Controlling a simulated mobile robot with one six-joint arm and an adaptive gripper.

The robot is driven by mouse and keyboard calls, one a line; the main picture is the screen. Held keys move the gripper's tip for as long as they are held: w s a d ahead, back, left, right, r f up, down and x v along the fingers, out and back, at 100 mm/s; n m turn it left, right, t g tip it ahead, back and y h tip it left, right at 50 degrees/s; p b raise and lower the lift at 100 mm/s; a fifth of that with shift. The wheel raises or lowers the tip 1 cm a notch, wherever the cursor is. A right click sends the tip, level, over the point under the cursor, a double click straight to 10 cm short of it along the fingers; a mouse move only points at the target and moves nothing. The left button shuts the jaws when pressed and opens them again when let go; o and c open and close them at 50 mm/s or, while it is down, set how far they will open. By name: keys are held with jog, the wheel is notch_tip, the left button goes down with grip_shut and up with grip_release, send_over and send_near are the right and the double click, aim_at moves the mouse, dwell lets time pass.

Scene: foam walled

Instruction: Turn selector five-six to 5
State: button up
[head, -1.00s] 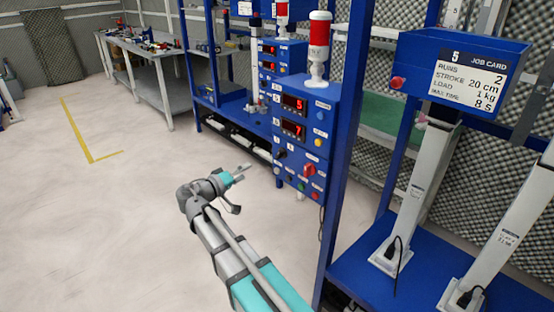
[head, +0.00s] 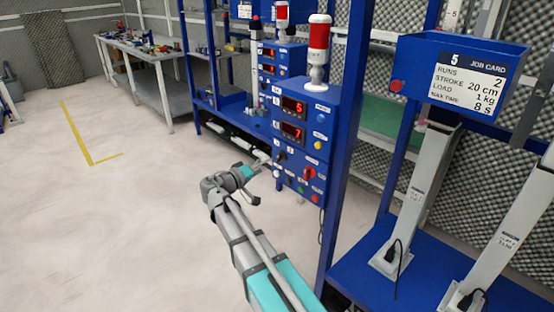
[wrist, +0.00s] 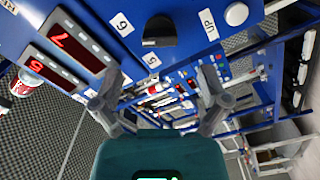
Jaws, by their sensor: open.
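The black selector knob (wrist: 160,32) shows at the top of the wrist view, on a blue control panel. White labels marked 6 (wrist: 122,24) and 5 (wrist: 152,61) lie beside it; I cannot tell for sure which one it points to. In the head view, the knob (head: 281,156) is small on the front of the blue control box (head: 314,165). My gripper (head: 262,164) is just left of the box front, near the knob's height. In the wrist view my gripper (wrist: 160,92) is open and empty, its fingers apart and not around the knob.
Two red displays (head: 293,105) read 5 and 7 above the knob. A red rotary knob (head: 309,173) and several buttons sit nearby. A blue rack post (head: 345,130) stands right of the box. The floor (head: 110,220) at left is clear.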

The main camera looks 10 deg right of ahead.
aim_at(277, 158)
jog(key=shift+x, duration=3.3)
jog(key=c, duration=1.2)
jog(key=shift+o, duration=0.2)
jog(key=shift+n, duration=0.4)
jog(key=n, duration=1.1)
